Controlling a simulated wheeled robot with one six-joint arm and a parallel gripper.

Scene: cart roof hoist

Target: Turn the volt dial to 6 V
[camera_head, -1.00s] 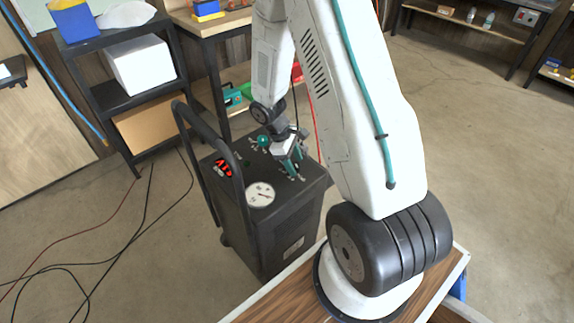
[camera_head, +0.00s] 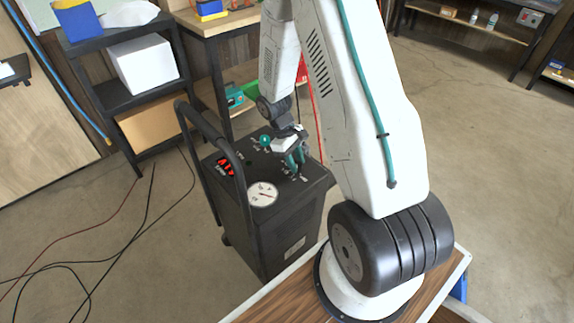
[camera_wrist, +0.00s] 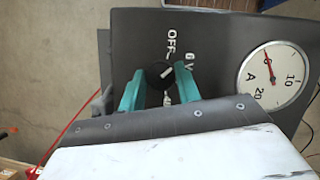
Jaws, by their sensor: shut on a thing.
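The volt dial (camera_wrist: 159,74) is a round black knob with a white pointer line on the cart's dark top panel. In the wrist view the pointer slants up and to the right, toward the white "6 V" label (camera_wrist: 190,59). The "OFF" label (camera_wrist: 173,41) is just above. My gripper (camera_wrist: 158,82) has its teal fingers on either side of the dial and is shut on it. In the head view my gripper (camera_head: 297,159) is down at the cart top and hides the dial.
The black charger cart (camera_head: 290,235) has a tall handle (camera_head: 232,165) at left, a round ammeter (camera_head: 262,194) and a red display (camera_head: 226,165). A teal knob (camera_head: 265,141) is beside my gripper. A shelf (camera_head: 127,95) stands behind; cables lie on the floor at left.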

